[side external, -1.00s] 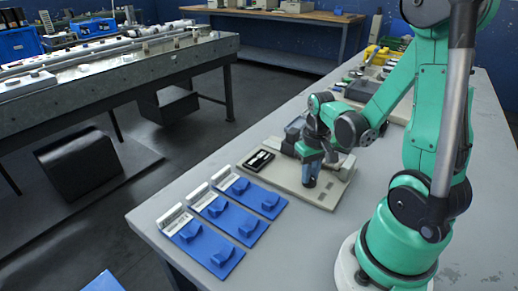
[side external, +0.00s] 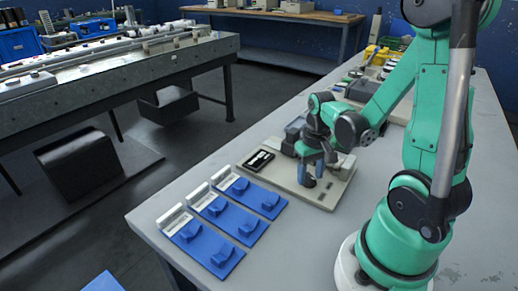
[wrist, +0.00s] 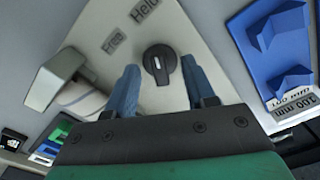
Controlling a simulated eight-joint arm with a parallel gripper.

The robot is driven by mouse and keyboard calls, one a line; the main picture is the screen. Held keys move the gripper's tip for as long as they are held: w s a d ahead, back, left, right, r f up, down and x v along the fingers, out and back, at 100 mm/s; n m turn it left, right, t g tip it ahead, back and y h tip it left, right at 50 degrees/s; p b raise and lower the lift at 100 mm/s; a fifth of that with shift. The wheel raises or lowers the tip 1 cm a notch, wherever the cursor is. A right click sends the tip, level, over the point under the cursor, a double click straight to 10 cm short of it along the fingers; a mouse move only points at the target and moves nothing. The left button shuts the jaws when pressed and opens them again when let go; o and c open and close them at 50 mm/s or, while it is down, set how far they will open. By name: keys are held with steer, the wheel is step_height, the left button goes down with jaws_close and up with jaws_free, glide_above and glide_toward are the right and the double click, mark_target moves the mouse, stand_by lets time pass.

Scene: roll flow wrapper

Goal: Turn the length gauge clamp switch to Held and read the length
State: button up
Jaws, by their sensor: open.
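The clamp switch is a round black knob (wrist: 161,64) with a raised grip bar, on the pale gauge plate (wrist: 190,35). The labels Free (wrist: 114,43) and Held (wrist: 144,11) are printed beside it; which one the knob points to I cannot tell. My gripper (wrist: 160,66) is open, with one blue finger on each side of the knob and a visible gap to it. In the side view my gripper (side external: 311,170) is over the gauge base (side external: 318,199), hiding the knob. The gauge's dark window (side external: 257,160) is too small to read.
One block (wrist: 270,45) with a 100 mm label shows in the wrist view. A pale clamp part (wrist: 55,78) stands on the plate. The table (side external: 290,255) in front is clear.

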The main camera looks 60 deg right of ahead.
mark_target(310, 176)
steer(key=shift+r, duration=2.8)
steer(key=w+a+r+n+t, duration=0.3)
steer(key=a, duration=0.3)
steer(key=w+a+r+n+t, duration=0.3)
steer(key=a+t, duration=0.1)
steer(key=a, duration=0.3)
steer(key=shift+a, duration=0.15)
steer(key=shift+w, duration=0.1)
